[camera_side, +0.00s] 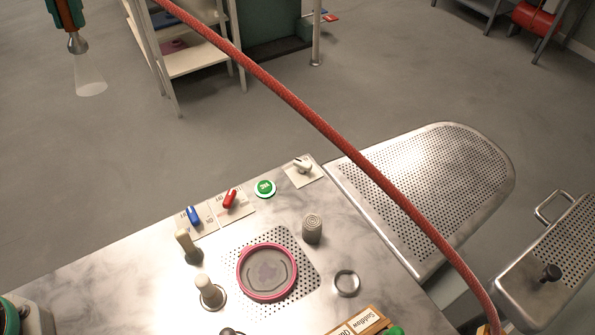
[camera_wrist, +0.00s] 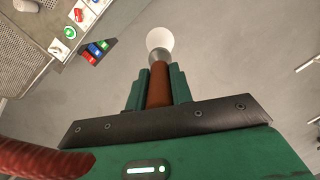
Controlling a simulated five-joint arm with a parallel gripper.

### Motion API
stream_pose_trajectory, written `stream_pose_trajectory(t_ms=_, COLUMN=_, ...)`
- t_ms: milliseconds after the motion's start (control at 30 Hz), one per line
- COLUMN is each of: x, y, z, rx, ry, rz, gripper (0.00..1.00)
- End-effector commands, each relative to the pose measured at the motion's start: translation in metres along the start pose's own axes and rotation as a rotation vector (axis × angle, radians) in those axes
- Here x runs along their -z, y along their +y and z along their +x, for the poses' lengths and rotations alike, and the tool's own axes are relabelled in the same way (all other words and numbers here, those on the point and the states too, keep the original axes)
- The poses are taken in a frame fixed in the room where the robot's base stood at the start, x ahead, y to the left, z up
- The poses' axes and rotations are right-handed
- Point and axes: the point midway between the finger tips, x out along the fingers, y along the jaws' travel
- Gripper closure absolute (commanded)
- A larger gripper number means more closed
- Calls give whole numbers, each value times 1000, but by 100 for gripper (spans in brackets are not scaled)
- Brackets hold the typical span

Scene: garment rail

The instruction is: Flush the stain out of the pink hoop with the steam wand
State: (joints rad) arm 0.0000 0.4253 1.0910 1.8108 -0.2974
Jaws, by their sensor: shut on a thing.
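The pink hoop (camera_side: 268,298) lies flat on a perforated plate in the worktop in the side view. It holds grey fabric with a darker stain (camera_side: 267,270) near its middle. My gripper (camera_side: 66,15) is at the top left, partly cut off by the frame edge and far from the hoop. It is shut on the steam wand, whose metal nozzle (camera_side: 78,43) points down with a pale cone (camera_side: 90,75) below it. In the wrist view my gripper (camera_wrist: 157,88) clasps the brown wand (camera_wrist: 159,82). The hoop does not show there.
A red hose (camera_side: 330,130) crosses the side view diagonally. Around the hoop stand a grey knurled knob (camera_side: 312,229), pegs (camera_side: 209,292), a metal ring (camera_side: 346,283), red (camera_side: 230,198) and blue (camera_side: 193,214) switches and a green button (camera_side: 265,188). An ironing board (camera_side: 430,180) extends right.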

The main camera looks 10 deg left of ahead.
Motion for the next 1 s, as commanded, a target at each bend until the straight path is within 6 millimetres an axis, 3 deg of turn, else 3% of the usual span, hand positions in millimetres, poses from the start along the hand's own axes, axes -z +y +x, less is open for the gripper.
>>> stream_pose_trajectory(t_ms=1000, x=-12, y=-4, z=-69, rx=-1, ry=2, rz=0, gripper=100)
